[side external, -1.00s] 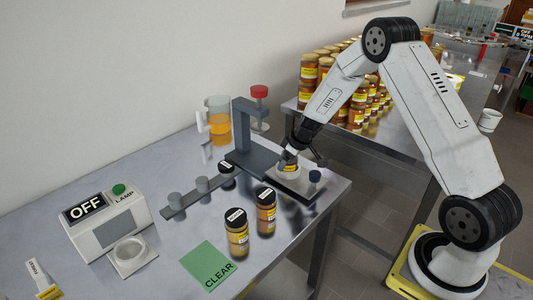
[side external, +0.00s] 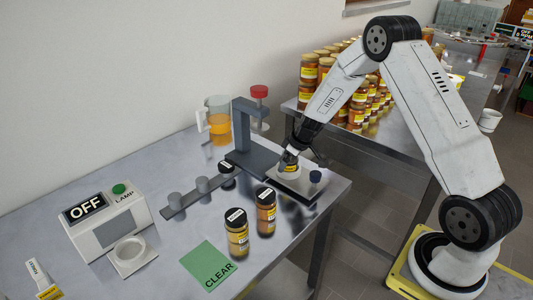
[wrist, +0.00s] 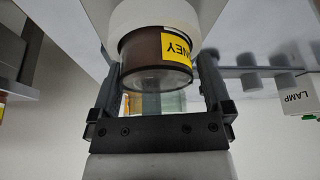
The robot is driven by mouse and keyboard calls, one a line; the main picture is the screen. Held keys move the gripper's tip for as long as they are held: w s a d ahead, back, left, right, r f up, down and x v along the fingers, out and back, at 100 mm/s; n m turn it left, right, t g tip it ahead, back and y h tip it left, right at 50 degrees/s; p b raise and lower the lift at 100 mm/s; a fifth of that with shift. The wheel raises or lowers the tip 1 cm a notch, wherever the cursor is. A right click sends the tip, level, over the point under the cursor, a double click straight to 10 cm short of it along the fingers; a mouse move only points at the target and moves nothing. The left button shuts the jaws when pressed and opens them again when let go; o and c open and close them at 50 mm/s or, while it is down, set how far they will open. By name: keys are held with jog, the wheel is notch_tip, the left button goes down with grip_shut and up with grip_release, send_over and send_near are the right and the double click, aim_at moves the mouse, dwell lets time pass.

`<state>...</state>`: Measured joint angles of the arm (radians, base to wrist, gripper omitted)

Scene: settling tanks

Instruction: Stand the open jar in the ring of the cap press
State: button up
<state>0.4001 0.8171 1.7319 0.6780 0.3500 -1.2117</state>
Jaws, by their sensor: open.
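The open jar (wrist: 157,55) is dark amber with a yellow label and a clear glass mouth. It stands in the white ring (wrist: 155,14) of the cap press, with its lower part inside. In the side view the jar (side external: 290,168) shows only in part behind my gripper, above the ring (side external: 285,176). The grey cap press (side external: 243,140) rises just left of it. My gripper (wrist: 160,75) is open, with one finger on each side of the jar and visible gaps between. In the side view my gripper (side external: 300,154) is at the ring.
Two capped jars (side external: 237,232) (side external: 266,213) stand near the table's front edge, by a green CLEAR card (side external: 208,266). A jug (side external: 218,120) is behind the press. The lamp box (side external: 105,220) reads OFF. A dark blue knob (side external: 315,178) is right of the ring.

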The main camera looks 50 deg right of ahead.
jog(key=v, duration=1.2)
jog(key=shift+w, duration=0.1)
dwell(0.4)
jog(key=s+a+m+g+h, duration=0.1)
jog(key=s+a+m, duration=0.1)
jog(key=s+a, duration=1.5)
jog(key=shift+a+g, duration=0.3)
jog(key=shift+a, duration=0.05)
